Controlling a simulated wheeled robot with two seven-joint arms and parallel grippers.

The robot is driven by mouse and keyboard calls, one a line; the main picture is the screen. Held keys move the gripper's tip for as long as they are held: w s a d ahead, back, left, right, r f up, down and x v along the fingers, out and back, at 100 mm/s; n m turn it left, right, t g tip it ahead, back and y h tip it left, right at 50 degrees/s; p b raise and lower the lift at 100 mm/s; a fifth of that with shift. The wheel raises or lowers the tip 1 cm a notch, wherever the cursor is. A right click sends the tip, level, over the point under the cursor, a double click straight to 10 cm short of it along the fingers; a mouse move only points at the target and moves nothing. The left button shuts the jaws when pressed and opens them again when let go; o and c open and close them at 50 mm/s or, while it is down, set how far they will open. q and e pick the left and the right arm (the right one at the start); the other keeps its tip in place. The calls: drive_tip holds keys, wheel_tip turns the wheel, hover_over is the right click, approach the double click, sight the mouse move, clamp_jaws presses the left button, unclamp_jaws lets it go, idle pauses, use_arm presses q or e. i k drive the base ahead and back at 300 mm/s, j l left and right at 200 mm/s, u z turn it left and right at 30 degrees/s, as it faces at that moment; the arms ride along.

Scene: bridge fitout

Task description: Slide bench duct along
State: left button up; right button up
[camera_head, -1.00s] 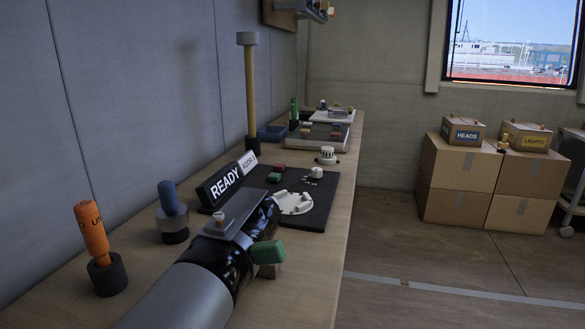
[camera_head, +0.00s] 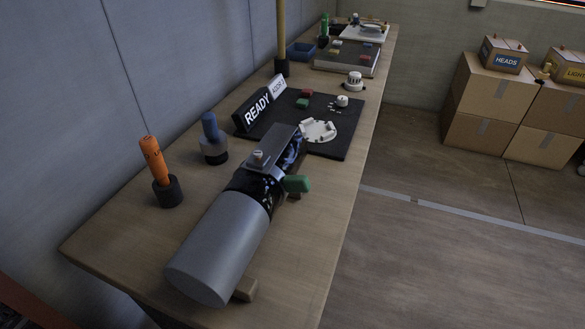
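The bench duct (camera_head: 220,245) is a grey cylinder lying lengthwise on the wooden bench (camera_head: 300,265), near its close end. Its far part is glossy black, with a grey plate and a small knob (camera_head: 257,157) on top. A green handle (camera_head: 296,184) sticks out on its right side. Neither of my grippers is in view.
An orange-handled tool (camera_head: 153,158) and a blue-topped tool (camera_head: 211,130) stand in holders left of the duct. A black mat (camera_head: 336,146) with small parts and a READY sign (camera_head: 257,109) lie beyond. Boxes (camera_head: 487,95) stand on the floor at right; the floor between is clear.

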sight(287, 148)
drive_tip(key=l+u, duration=0.4)
drive_tip(key=l, duration=0.3)
drive_tip(key=i+l+u, duration=0.15)
drive_tip(key=l+u, duration=0.3)
drive_tip(key=l, duration=0.15)
drive_tip(key=i+l+u, duration=0.1)
drive_tip(key=l+u, duration=0.35)
drive_tip(key=l, duration=0.2)
drive_tip(key=l+u, duration=0.4)
drive_tip(key=l, duration=0.2)
drive_tip(key=i+l+u, duration=0.3)
drive_tip(key=l+u, duration=0.35)
drive_tip(key=i+l+u, duration=0.3)
drive_tip(key=l+u, duration=0.3)
drive_tip(key=l, duration=0.1)
